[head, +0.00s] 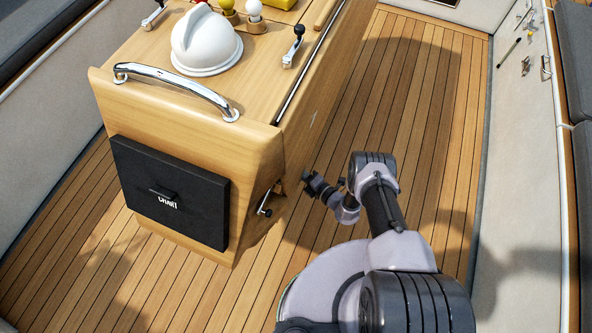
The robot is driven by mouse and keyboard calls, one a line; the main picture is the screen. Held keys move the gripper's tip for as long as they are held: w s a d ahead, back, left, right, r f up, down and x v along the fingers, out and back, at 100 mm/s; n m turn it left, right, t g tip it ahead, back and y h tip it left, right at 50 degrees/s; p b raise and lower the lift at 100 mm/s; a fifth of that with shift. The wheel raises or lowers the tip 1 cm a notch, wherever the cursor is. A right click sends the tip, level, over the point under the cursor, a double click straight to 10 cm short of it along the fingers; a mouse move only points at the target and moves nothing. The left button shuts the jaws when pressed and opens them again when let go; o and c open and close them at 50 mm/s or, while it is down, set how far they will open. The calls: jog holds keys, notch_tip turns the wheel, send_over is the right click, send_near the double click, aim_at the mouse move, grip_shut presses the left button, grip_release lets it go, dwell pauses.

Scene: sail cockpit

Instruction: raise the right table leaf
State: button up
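The wooden cockpit table stands at the centre left of the head view. Its right leaf (322,105) hangs down along the table's right side, below a dark hinge line with a metal strip (303,70). My gripper (310,184) is low beside the leaf, near its lower edge. Its dark fingers are small and partly turned away, so I cannot tell if they are open or shut, or whether they touch the leaf. A small metal lever (265,205) sticks out of the table's side near the front corner, left of my gripper.
On the table top are a white dome (205,42), a chrome rail (178,88), a black-knobbed lever (294,46) and small round-topped items. A black chart pocket (170,192) is on the front. The slatted floor (425,100) right of the table is clear up to the white side wall (522,150).

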jog(key=shift+w, duration=0.1)
grip_shut()
dwell(1.4)
